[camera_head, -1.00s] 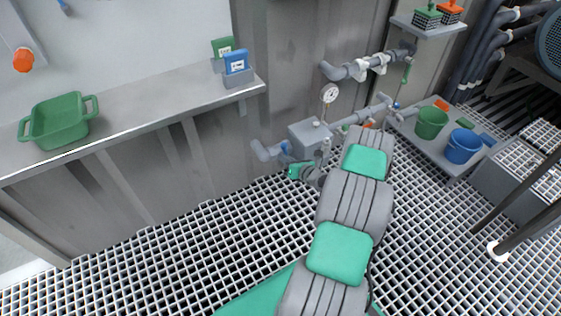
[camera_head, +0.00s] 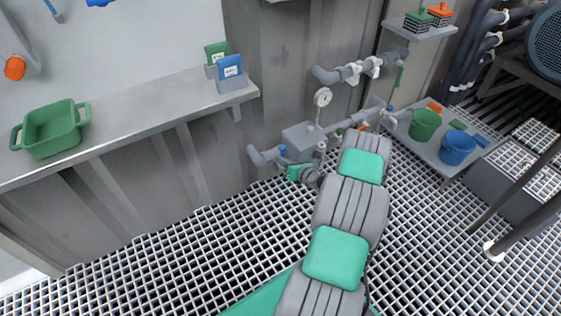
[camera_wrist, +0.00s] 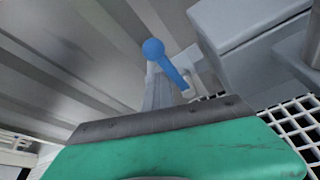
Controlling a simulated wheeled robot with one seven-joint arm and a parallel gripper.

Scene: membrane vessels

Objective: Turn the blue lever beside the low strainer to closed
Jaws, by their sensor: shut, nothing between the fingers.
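The blue lever (camera_wrist: 168,62) has a round ball knob and stands tilted in the wrist view, its lower end at a grey fitting. In the head view the lever (camera_head: 283,151) is a small blue spot on the low grey pipe. The low pipework has a grey box-shaped unit (camera_head: 301,136); I cannot tell which part is the strainer. My gripper (camera_head: 295,172), green and grey, is shut and empty, just below and right of the lever. Its green and dark grey body fills the bottom of the wrist view. Contact with the lever cannot be made out.
A pressure gauge (camera_head: 322,98) rises above the box unit. A higher pipe (camera_head: 345,73) runs along the wall. A low shelf (camera_head: 447,166) with a green bucket (camera_head: 424,124) and a blue bucket (camera_head: 457,147) stands right of my arm. The grating floor (camera_head: 200,255) is open at left.

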